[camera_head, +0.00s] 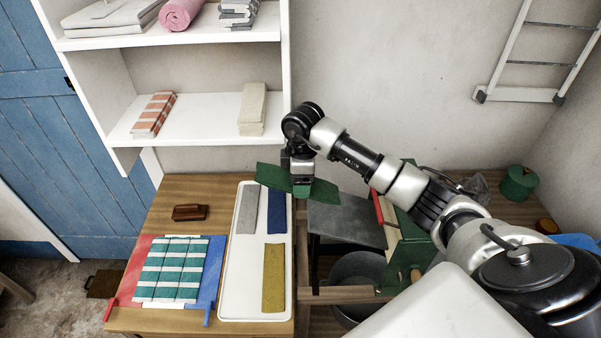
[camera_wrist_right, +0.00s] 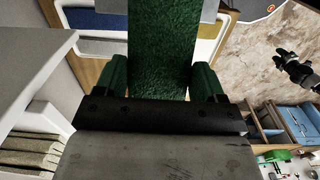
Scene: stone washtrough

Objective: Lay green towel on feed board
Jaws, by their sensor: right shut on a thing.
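My right gripper (camera_head: 300,182) is shut on the green towel (camera_head: 272,178), above the far end of the white tray. The towel sticks out to both sides of the jaws; in the right wrist view the green towel (camera_wrist_right: 160,50) extends away from the gripper. What looks like the feed board, a dark grey slab (camera_head: 345,222), lies to the right of the tray, in front of the green machine (camera_head: 402,235). The slab's visible top is bare.
The white tray (camera_head: 234,300) holds grey (camera_head: 248,210), blue (camera_head: 277,212) and yellow (camera_head: 273,278) cloths. A striped teal cloth (camera_head: 170,270) lies left of it, near a brown brush (camera_head: 189,212). White shelves (camera_head: 200,125) stand behind. A dark tub (camera_head: 357,270) sits below the slab.

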